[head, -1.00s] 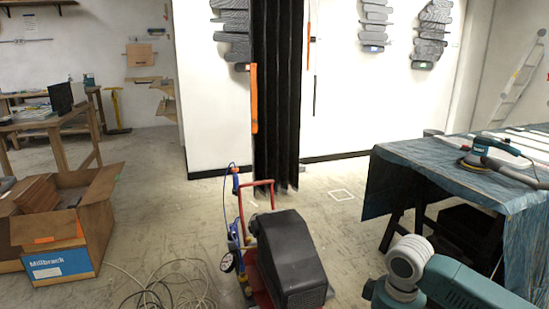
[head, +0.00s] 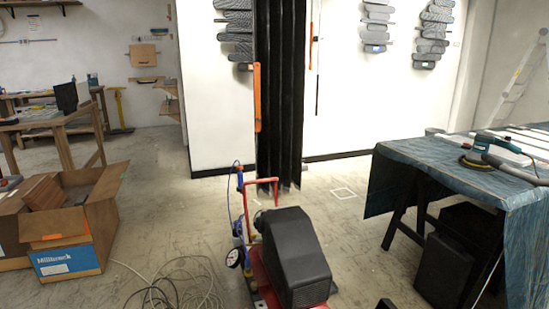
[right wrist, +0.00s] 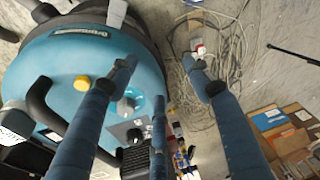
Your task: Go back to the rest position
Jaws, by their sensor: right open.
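My right gripper (right wrist: 163,72) is open in the right wrist view, with its long blue-grey fingers spread and nothing between them. Behind the fingers is a large teal machine (right wrist: 60,75) with a yellow knob; I cannot tell whether a finger touches it. In the head view only a small dark tip shows at the bottom edge, perhaps part of my right gripper. My left gripper is in neither view.
A black-and-red compressor (head: 292,250) stands at front centre. Loose cable (head: 180,290) lies left of it, near an open cardboard box (head: 100,225). A cloth-covered table (head: 440,165) with a sander (head: 480,155) stands right.

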